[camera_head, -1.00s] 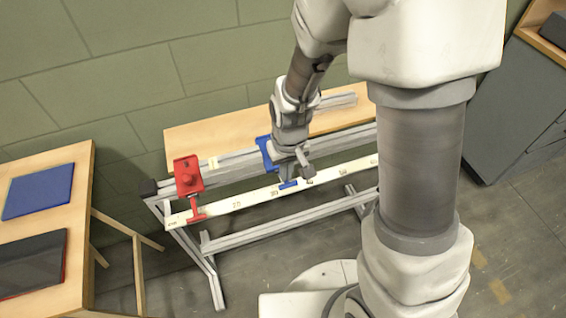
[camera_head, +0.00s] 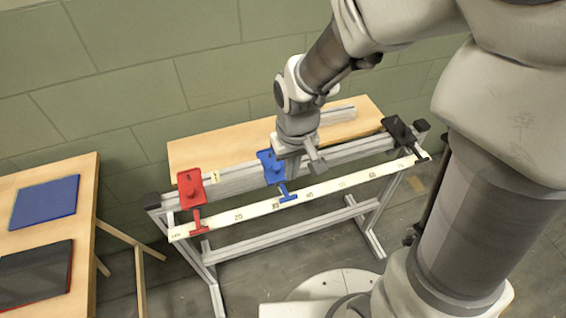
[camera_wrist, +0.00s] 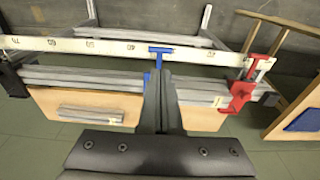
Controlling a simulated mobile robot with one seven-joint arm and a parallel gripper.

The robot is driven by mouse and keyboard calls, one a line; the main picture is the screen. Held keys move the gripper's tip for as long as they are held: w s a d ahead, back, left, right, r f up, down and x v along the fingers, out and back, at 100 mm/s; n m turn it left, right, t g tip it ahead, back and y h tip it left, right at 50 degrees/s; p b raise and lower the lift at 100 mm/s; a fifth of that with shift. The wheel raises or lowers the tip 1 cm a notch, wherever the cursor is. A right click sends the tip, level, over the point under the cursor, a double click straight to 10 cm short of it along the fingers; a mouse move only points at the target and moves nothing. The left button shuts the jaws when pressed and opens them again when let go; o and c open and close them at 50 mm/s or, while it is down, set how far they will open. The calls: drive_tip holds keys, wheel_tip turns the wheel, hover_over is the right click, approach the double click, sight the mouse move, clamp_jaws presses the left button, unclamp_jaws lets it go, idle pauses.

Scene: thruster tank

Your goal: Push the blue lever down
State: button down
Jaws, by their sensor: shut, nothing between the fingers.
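The blue lever (camera_head: 273,168) is mounted on the metal rail of the frame. Its T-shaped handle sticks out over the white numbered strip (camera_head: 240,213). The blue handle also shows in the wrist view (camera_wrist: 160,50), just beyond my fingertips. My gripper (camera_head: 293,174) is shut and empty, close to the right of the blue lever's body in the head view. In the wrist view the closed fingers (camera_wrist: 162,76) point toward the blue handle and hide most of the lever's body. I cannot tell whether they touch it.
A red lever (camera_head: 190,187) sits to the left on the same rail, a black lever (camera_head: 400,132) at the right end. A wooden board (camera_head: 215,148) lies behind the rail. A wooden table (camera_head: 85,190) with a blue panel (camera_head: 45,202) stands at left.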

wheel_tip(320, 180, up, 8)
drive_tip(key=p, duration=0.1)
drive_tip(key=shift+s+d, duration=0.15)
drive_tip(key=shift+s, duration=0.2)
drive_tip(key=s+d+r+m+t, duration=0.1)
drive_tip(key=s+d+r+t, duration=0.1)
drive_tip(key=s+d+r, duration=0.2)
drive_tip(key=s+d+r+m+t+p, duration=0.1)
drive_tip(key=s+d+r, duration=0.3)
drive_tip(key=r, duration=0.4)
drive_tip(key=shift+s+d+r+m+t, duration=0.3)
drive_tip(key=shift+d+m+t, duration=0.3)
drive_tip(key=shift+d+t, duration=0.15)
